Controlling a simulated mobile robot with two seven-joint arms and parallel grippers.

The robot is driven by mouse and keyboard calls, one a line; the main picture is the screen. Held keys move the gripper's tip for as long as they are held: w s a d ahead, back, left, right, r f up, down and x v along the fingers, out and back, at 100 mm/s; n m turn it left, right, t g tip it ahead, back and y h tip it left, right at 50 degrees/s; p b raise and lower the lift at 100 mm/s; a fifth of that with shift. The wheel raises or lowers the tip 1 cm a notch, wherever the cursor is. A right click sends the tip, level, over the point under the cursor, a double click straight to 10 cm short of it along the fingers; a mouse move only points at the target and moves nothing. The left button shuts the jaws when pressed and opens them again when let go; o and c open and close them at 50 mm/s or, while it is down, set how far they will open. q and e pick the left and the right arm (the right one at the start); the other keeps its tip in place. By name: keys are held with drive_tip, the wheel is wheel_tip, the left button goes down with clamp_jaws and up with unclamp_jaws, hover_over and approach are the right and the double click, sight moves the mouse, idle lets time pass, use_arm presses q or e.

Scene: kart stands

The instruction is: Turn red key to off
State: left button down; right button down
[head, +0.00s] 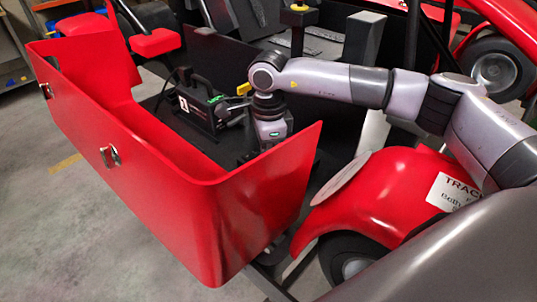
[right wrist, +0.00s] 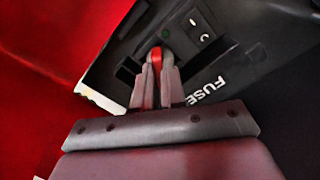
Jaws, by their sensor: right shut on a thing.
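The red key (right wrist: 156,53) shows in the right wrist view as a small red rounded tip on the black fuse box (right wrist: 112,52). My right gripper (right wrist: 157,72) is shut on the key, with a finger on either side of it. The fingers hide the lower part of the key. In the head view the fuse box (head: 198,110) stands inside the red kart body, and my right arm reaches to it from the right. The key itself cannot be made out there. My left gripper is not in view.
The red kart side panel (head: 130,150) curves around the front and left of the box. A yellow part (head: 243,88) is just behind my right wrist. A red fender (head: 385,195) with a wheel is below my right arm. Grey floor is open at left.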

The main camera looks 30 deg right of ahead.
idle(0.3)
drive_tip(key=n+b, duration=0.1)
drive_tip(key=n, duration=0.1)
drive_tip(key=shift+n, duration=0.3)
drive_tip(key=c, duration=1.1)
unclamp_jaws()
